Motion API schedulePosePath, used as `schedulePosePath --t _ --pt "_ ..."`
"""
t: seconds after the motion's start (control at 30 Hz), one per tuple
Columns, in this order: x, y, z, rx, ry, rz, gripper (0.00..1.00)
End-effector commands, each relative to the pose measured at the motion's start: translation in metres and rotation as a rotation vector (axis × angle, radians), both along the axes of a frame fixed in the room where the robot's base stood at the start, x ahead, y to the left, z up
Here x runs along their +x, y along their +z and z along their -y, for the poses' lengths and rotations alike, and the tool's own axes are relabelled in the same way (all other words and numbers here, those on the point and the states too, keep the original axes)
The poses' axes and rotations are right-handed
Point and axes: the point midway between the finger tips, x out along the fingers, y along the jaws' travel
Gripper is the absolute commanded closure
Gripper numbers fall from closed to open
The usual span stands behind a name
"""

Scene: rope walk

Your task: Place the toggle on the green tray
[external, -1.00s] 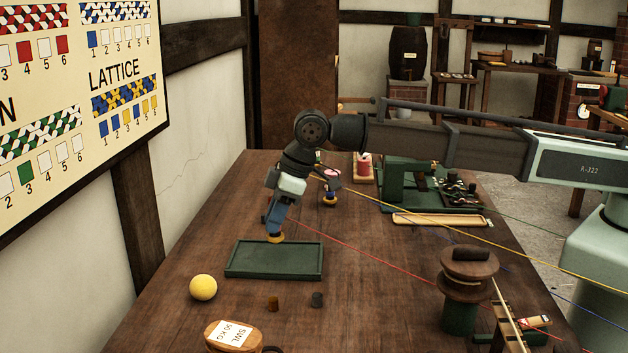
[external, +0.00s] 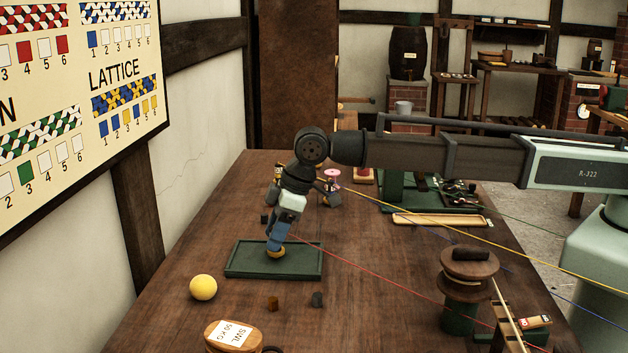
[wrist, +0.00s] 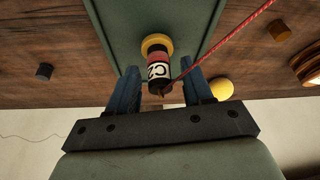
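The toggle (wrist: 158,72) is a short cylinder with a yellow flange, a red band and a white "C2" label. In the wrist view it stands between my two blue fingers, with a gap visible beside it. In the external view its yellow flange (external: 276,254) is at the surface of the green tray (external: 305,273) and appears to rest there. The tray also shows in the wrist view (wrist: 110,18). My gripper (external: 277,242) is open around the toggle, pointing down over the tray. A red cord (wrist: 225,45) runs from the toggle.
A yellow ball (external: 203,287) lies left of the tray's front. Coloured cords cross the table to the right. A wooden spool (external: 468,272) stands at the right.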

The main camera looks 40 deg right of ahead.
Motion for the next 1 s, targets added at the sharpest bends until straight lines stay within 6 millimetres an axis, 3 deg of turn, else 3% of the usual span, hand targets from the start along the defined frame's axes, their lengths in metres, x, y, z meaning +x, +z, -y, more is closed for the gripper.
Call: schedulePosePath --t 0.37,1.0 --pt "-0.001 0.010 0.002 0.002 0.000 0.001 0.50" --pt "-0.022 0.102 0.035 0.001 0.000 0.001 0.50"
